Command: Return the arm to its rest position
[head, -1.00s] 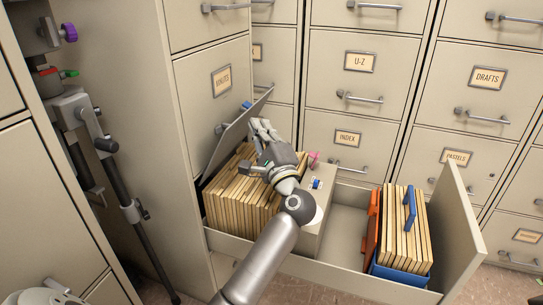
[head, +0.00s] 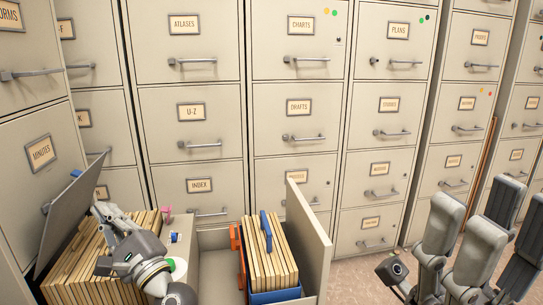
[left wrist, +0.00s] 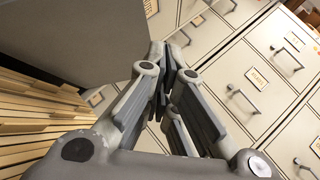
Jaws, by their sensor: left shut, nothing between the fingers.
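My left gripper (head: 100,212) is shut and empty. My right gripper (head: 480,245) stands large at the lower right of the head view, in front of the cabinets.
The open drawer's front panel (head: 308,245) stands at its right end. Closed cabinets with protruding handles line the back. Some floor (head: 360,270) is free at right.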

